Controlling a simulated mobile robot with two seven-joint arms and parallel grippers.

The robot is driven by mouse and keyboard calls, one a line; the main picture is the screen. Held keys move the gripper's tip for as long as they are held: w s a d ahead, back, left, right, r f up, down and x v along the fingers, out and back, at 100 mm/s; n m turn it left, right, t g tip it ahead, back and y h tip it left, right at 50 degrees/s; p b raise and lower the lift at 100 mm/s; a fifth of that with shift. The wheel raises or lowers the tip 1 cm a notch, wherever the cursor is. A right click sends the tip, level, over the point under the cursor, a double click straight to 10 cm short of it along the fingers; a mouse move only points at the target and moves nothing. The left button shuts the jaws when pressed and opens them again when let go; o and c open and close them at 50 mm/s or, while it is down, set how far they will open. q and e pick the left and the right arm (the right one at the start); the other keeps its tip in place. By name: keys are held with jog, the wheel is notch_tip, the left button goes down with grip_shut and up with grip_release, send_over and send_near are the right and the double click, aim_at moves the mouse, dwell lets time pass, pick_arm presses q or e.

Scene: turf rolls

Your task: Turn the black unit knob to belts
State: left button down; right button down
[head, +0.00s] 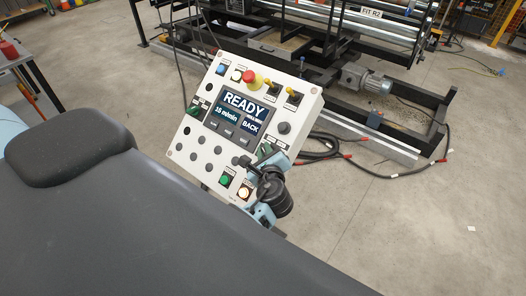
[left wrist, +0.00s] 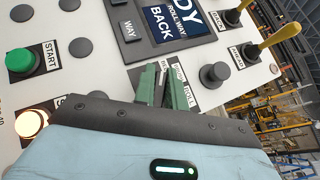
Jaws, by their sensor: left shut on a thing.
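My left gripper (head: 264,153), pale blue and black, reaches the lower right part of a white control panel (head: 172,143). In the left wrist view its tips (left wrist: 163,88) sit against the panel, shut on a small knob beside labels, one reading ROLL. The tips mostly hide this knob, so its pointing direction cannot be told. The panel screen (head: 237,117) reads READY, 15 m/min and BACK. In the left wrist view, part of the screen (left wrist: 180,22) shows BACK. My right gripper is not in view.
A round black knob (left wrist: 214,75) is close to the right of the tips. Yellow-tipped levers (head: 293,97), a red mushroom button (head: 249,77), a green START button (left wrist: 24,60) and a lit button (left wrist: 31,123) are also on the panel. A roller machine (head: 375,85) stands behind.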

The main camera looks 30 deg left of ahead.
pick_arm(q)
jog(key=shift+r, duration=0.1)
dwell(0.3)
jog(key=c, duration=1.4)
grip_release()
jog(key=shift+c, duration=0.2)
